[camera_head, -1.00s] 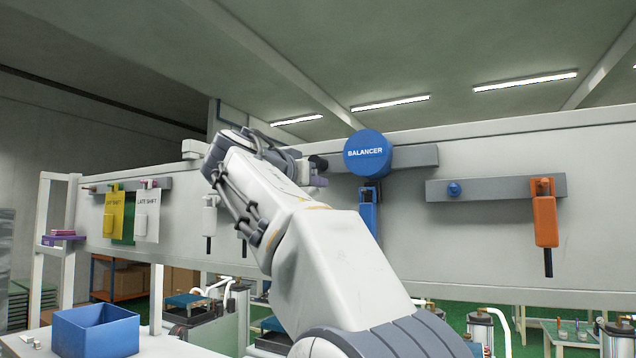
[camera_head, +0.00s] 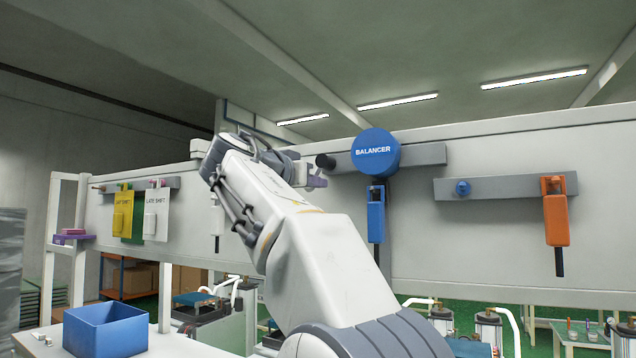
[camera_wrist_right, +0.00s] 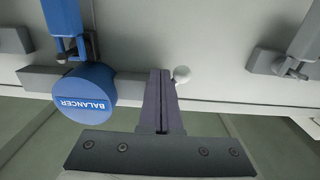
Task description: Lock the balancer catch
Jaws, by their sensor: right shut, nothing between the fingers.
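The balancer (camera_head: 376,152) is a blue drum with a white label, fixed to a grey wall bar (camera_head: 425,155). A blue tool (camera_head: 376,215) hangs below it. A dark round knob (camera_head: 325,161) shows at the bar's left end; I cannot tell whether it is the catch. My right gripper (camera_head: 317,181) is just below that knob. In the right wrist view, the shut, empty fingers (camera_wrist_right: 162,75) overlap the bar's end, beside a pale ball (camera_wrist_right: 182,75). The balancer (camera_wrist_right: 84,92) is to their left. I cannot tell if they touch anything. My left gripper is not in view.
A second bar (camera_head: 500,187) to the right carries a blue knob (camera_head: 463,188) and an orange hanging tool (camera_head: 556,220). Shift sheets (camera_head: 157,213) hang at the left. A blue bin (camera_head: 105,332) stands at the lower left. My right arm covers the middle.

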